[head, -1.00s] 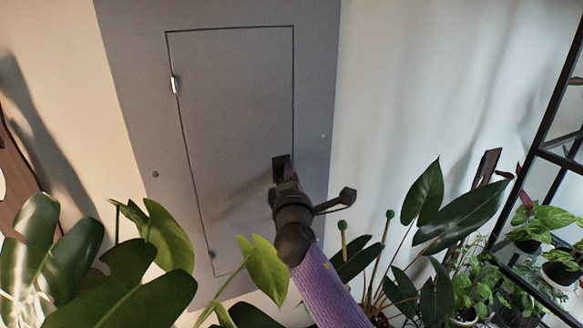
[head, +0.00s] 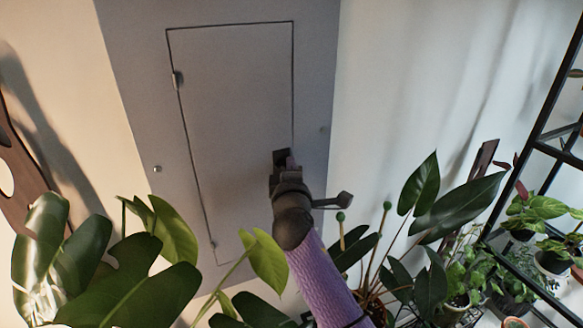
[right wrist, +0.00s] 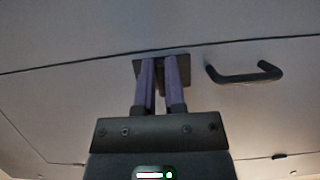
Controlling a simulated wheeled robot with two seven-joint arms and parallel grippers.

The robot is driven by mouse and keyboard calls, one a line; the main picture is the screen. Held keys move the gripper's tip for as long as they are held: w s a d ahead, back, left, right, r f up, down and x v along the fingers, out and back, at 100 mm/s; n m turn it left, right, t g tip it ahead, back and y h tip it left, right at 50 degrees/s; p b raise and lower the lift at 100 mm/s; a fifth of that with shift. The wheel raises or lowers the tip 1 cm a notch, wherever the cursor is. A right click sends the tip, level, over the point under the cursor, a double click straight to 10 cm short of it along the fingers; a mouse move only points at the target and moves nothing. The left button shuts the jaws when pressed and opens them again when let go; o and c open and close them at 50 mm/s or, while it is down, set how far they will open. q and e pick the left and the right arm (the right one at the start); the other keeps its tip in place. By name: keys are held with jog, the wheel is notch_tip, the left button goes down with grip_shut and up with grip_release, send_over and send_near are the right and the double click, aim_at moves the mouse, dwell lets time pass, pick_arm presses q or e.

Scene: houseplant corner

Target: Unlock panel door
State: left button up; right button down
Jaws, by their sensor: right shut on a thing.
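The grey panel door (head: 235,90) is set in a grey wall cabinet, and its face looks flush with the frame. A dark lock plate (head: 281,158) sits at its right edge, low down. It also shows in the right wrist view (right wrist: 182,68). My right gripper (head: 286,166) is against this plate. In the right wrist view its two purple fingers (right wrist: 161,84) are close together, shut on a small dark part of the lock, mostly hidden between them. A black bar handle (right wrist: 245,74) is beside the lock plate. My left gripper is not in view.
Large leafy plants (head: 125,280) stand in front of the cabinet at lower left. More plants (head: 455,200) stand to the right of my right arm. A black shelf frame (head: 540,140) is at the far right. The wall between cabinet and shelf is bare.

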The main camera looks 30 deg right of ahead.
jog(key=shift+f, duration=0.1)
jog(key=c, duration=0.7)
grip_release()
jog(key=shift+w, duration=0.1)
jog(key=shift+a, duration=0.1)
jog(key=v, duration=0.9)
jog(key=shift+s, duration=0.4)
jog(key=shift+a, duration=0.15)
